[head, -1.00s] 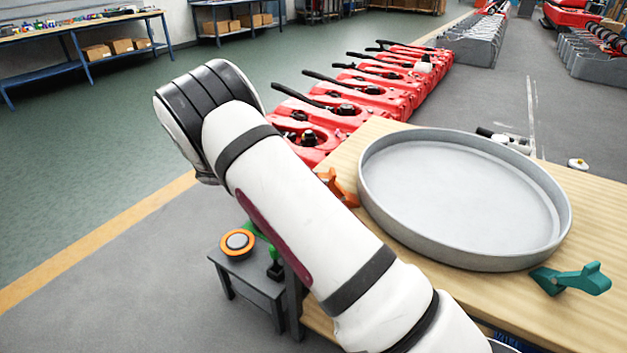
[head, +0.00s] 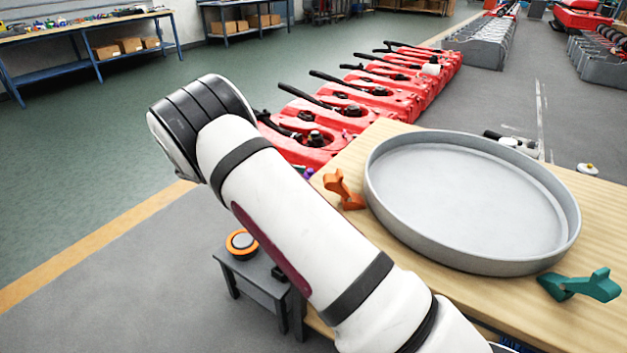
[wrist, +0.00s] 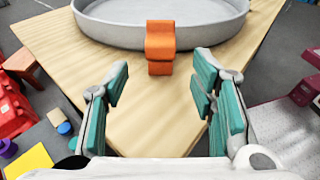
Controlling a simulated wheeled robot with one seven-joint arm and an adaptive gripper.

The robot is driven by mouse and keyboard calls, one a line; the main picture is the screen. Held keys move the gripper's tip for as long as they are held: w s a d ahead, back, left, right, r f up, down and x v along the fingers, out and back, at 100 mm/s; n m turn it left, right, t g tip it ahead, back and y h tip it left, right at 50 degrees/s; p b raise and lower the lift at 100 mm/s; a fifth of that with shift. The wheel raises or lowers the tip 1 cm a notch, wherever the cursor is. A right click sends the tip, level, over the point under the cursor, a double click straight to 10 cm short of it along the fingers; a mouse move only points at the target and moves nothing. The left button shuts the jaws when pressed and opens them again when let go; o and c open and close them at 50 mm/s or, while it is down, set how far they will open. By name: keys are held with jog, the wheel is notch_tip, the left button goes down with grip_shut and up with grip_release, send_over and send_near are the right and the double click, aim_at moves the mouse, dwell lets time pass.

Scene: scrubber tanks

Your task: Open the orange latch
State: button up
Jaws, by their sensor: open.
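The orange latch (head: 343,189) stands on the wooden table beside the left rim of the round grey tray (head: 575,235). In the wrist view the orange latch (wrist: 160,45) is upright in front of the tray rim, ahead of my gripper and roughly centred between its fingers. My gripper (wrist: 160,95) is open and empty, with teal pads on both fingers, and the latch is beyond the fingertips. In the head view my white arm hides the gripper.
A teal latch (head: 582,285) sits at the tray's front right. The wooden table (head: 520,310) has bare wood around the tray. Red tank parts (head: 360,115) stand in a row behind it. A small grey stand with an orange-ringed button (head: 242,243) is left of my arm.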

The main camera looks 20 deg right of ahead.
jog(key=v, duration=0.6)
